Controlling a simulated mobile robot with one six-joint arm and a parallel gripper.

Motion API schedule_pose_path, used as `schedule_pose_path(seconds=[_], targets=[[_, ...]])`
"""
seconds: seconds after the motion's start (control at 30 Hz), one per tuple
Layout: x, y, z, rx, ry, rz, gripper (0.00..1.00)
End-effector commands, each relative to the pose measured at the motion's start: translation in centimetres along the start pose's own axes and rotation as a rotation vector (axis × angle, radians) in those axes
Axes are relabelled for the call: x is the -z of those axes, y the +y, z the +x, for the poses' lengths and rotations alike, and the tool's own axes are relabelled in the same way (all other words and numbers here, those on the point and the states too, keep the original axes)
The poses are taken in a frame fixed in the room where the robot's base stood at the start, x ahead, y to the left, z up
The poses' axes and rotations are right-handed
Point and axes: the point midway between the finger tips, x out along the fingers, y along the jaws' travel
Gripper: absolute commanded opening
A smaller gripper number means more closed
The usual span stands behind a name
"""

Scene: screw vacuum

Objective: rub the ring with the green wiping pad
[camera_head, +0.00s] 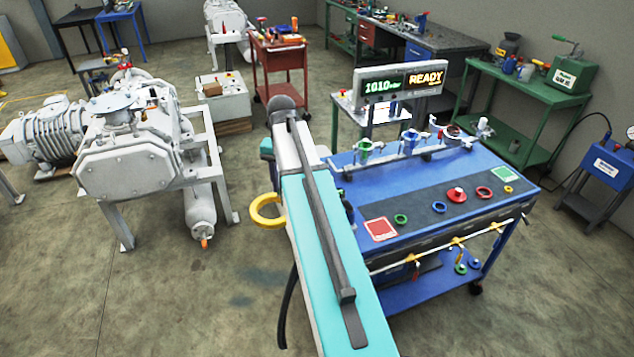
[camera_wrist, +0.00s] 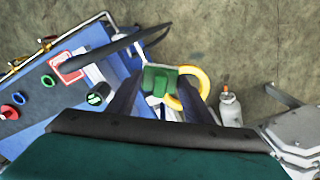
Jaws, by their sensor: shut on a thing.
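The green wiping pad (camera_wrist: 158,73) is between the dark fingertips of my gripper (camera_wrist: 158,88) in the wrist view. My gripper is shut on it. A thick yellow ring (camera_wrist: 204,80) shows at the pad's right, partly covered by the pad and a finger. I cannot tell whether pad and ring touch. In the head view the yellow ring (camera_head: 260,219) is just left of my arm, beside the blue table's left end. My arm covers part of it, and what bears it is hidden. My gripper and the pad are hidden there.
The blue table (camera_head: 385,178) carries small coloured rings, valves, a red-framed square (camera_head: 381,229) and a green-framed square (camera_head: 503,173). A lit display (camera_head: 399,83) reads READY. A large grey pump (camera_head: 125,165) stands at left. The floor between is mostly clear.

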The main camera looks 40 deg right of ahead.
Motion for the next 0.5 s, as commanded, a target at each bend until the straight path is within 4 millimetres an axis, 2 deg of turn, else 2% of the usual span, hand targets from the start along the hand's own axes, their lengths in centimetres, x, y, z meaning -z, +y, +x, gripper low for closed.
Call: schedule_pose_path(seconds=[0.03,0.27,0.4,0.5], targets=[[-0.9,-1.5,0.1,0.000,0.000,-0.032,0.28],[-4.8,-7.3,1.0,0.000,0.001,-0.168,0.28],[-7.4,-10.6,2.6,0.001,0.001,-0.250,0.28],[-8.8,-12.2,4.0,0.000,0.001,-0.292,0.28]])
